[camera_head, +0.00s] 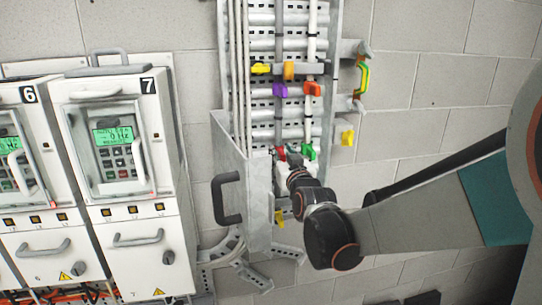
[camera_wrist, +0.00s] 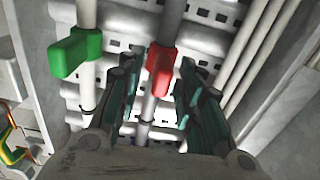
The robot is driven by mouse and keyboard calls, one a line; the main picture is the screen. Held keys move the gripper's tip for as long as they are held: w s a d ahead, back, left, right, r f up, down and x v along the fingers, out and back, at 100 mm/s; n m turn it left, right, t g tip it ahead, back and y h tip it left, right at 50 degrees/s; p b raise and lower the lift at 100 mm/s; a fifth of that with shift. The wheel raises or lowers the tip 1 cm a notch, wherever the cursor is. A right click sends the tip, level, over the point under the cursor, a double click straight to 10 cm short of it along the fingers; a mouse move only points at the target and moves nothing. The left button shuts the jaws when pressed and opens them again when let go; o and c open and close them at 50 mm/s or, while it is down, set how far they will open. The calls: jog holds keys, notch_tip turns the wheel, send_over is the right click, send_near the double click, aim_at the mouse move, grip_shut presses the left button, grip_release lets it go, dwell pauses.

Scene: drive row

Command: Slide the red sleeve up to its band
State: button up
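The red sleeve (camera_wrist: 159,72) sits on a thin vertical rod, with a tab sticking out toward the wrist camera. In the head view it shows small (camera_head: 280,153), left of the green sleeve (camera_head: 309,151). My gripper (camera_wrist: 157,84) is open, with one finger on each side of the red sleeve. A gap shows on the right; on the left the finger is close, and I cannot tell whether it touches. In the head view my gripper (camera_head: 292,172) is just below the red sleeve, its fingers hard to make out. I cannot pick out the band for certain.
The green sleeve (camera_wrist: 77,53) is close to the left finger. Purple (camera_head: 279,90) and orange-red (camera_head: 312,89) sleeves sit higher on the rods. A metal side panel with a dark handle (camera_head: 227,198) stands left of my gripper. Drive cabinets (camera_head: 122,160) are further left.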

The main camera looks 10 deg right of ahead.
aim_at(279, 122)
grip_shut()
notch_tip(279, 122, up, 9)
jog(key=p, duration=0.4)
jog(key=shift+f, duration=0.2)
grip_release()
jog(key=shift+s, duration=0.1)
jog(key=s, duration=1.1)
jog(key=shift+s, duration=0.4)
